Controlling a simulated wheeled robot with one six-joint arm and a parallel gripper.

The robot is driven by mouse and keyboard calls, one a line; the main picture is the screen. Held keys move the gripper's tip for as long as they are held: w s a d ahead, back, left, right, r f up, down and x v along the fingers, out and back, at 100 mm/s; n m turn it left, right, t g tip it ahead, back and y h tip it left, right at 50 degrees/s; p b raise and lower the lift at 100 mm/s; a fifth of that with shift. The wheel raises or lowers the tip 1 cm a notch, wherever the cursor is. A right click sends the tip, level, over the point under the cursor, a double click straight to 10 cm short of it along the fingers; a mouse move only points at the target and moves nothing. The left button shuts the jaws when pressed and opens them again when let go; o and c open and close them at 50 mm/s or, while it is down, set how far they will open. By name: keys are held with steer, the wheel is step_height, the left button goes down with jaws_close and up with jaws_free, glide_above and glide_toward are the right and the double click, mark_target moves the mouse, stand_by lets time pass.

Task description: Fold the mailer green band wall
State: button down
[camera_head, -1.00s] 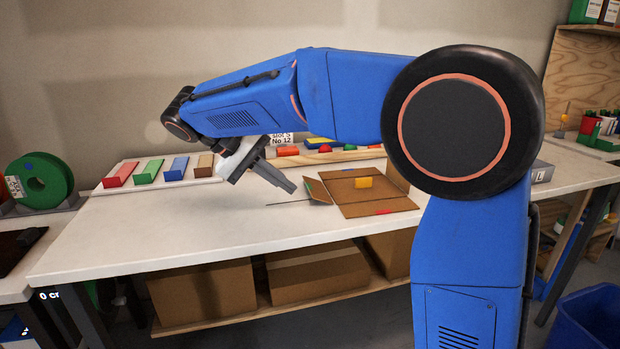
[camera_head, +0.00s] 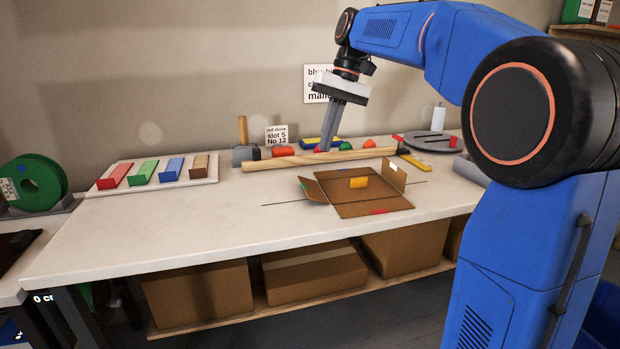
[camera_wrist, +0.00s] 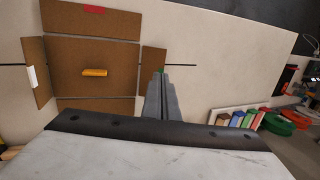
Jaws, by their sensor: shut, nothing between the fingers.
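The open cardboard mailer (camera_head: 338,205) lies on the bench with a yellow piece (camera_head: 358,183) on its middle panel. Its left wall (camera_head: 313,190) bears a small green mark and tilts up; the same wall is right of the panel in the wrist view (camera_wrist: 152,60). The opposite wall (camera_head: 393,177), with a white mark, stands raised. The front wall (camera_head: 378,211), with a red band, lies flat. My gripper (camera_head: 324,148) is shut and empty, pointing down above the far side of the bench. In the wrist view its fingers (camera_wrist: 160,82) are together, appearing near the green-marked wall.
A tray (camera_head: 207,182) of coloured blocks is at left, with a green spool (camera_head: 40,182) beyond. A hammer (camera_head: 243,145) and a grey round plate (camera_head: 430,144) are at the back. The bench's front left is clear.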

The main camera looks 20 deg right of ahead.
mark_target(309, 190)
steer(key=shift+t+y, duration=0.4)
steer(key=shift+y, duration=0.1)
steer(key=x, duration=1.1)
steer(key=shift+w+d+f, duration=0.15)
steer(key=shift+w, duration=0.2)
steer(key=shift+a+f+h, duration=0.6)
steer(key=shift+a+h, duration=0.1)
steer(key=shift+h, duration=0.6)
steer(key=shift+a+f, duration=0.25)
steer(key=shift+f, duration=0.1)
steer(key=shift+r, duration=0.1)
